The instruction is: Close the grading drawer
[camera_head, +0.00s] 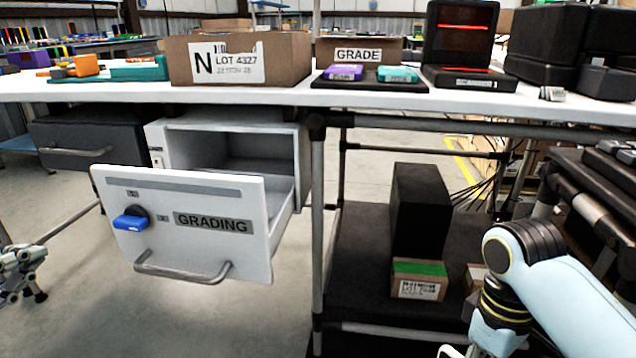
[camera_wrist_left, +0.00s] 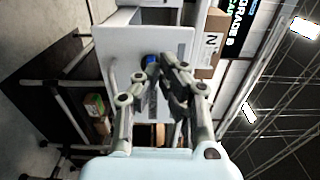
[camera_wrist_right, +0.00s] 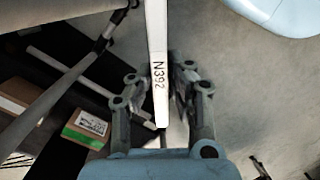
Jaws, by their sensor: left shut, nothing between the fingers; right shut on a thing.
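The grading drawer (camera_head: 195,225) is pulled out of its white cabinet (camera_head: 240,140) under the table. Its white front has a GRADING label, a bar handle (camera_head: 183,273) low down and a blue knob (camera_head: 131,219) at the left. The drawer front also shows in the left wrist view (camera_wrist_left: 122,50). My left gripper (camera_head: 30,272) is at the left edge of the head view, apart from the drawer, shut and empty. My right gripper (camera_wrist_right: 160,75) is shut on a white slab marked N392 (camera_wrist_right: 158,40), seen edge-on.
A cardboard box (camera_head: 290,60), a GRADE box (camera_head: 358,50) and black cases (camera_head: 545,50) stand on the table (camera_head: 300,92). A dark drawer (camera_head: 88,138) is at the left. A table leg (camera_head: 318,220) stands right of the drawer. A green-topped carton (camera_head: 418,280) sits on the lower shelf.

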